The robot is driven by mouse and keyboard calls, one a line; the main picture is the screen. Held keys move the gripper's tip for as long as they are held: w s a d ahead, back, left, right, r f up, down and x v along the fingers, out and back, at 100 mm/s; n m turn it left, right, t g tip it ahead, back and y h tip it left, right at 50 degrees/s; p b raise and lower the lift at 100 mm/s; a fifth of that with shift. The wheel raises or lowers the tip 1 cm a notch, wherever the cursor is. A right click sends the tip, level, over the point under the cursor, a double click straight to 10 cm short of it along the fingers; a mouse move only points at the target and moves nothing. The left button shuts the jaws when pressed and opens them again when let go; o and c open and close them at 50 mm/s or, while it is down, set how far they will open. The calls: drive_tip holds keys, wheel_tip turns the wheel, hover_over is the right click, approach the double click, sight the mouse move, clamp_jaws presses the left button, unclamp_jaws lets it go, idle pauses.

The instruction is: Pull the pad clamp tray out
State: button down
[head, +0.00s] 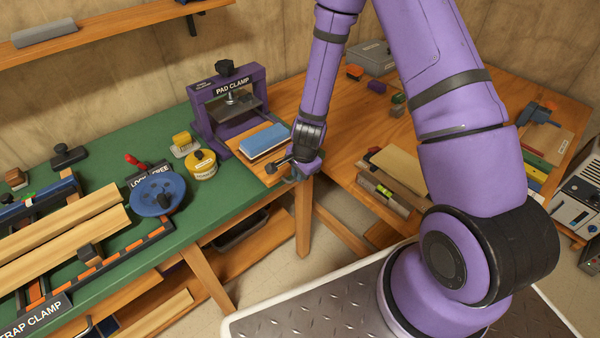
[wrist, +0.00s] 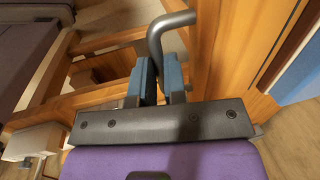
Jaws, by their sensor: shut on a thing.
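The purple pad clamp (head: 258,86) stands on the green bench top with its black knob upright. Its wooden tray (head: 257,167) reaches out from under the frame toward the front and bears a blue block (head: 265,140). In the wrist view, the tray's wooden edge (wrist: 215,50) is to the right, with the block (wrist: 300,78) beyond it. My gripper (head: 292,174) is at the tray's front end. In the wrist view, its blue fingers (wrist: 160,82) are shut on the grey bent handle (wrist: 156,42). The fingers partly hide the handle's lower end.
A yellow round tin (head: 201,166) and a blue disc-shaped tool (head: 156,193) stand left of the clamp. Wooden boards (head: 75,235) lie in a strap clamp at the left. A second wooden bench with loose items is at the right. Open floor shows below the tray.

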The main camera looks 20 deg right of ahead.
drive_tip(key=shift+s, duration=0.3)
drive_tip(key=c, duration=1.2)
unclamp_jaws()
drive_tip(key=shift+d, duration=0.1)
drive_tip(key=shift+o, duration=0.2)
wheel_tip(320, 180, up, 11)
drive_tip(key=s, duration=0.1)
drive_tip(key=shift+s+d+f, duration=0.15)
drive_tip(key=shift+s+d, duration=0.15)
drive_tip(key=shift+s, duration=0.1)
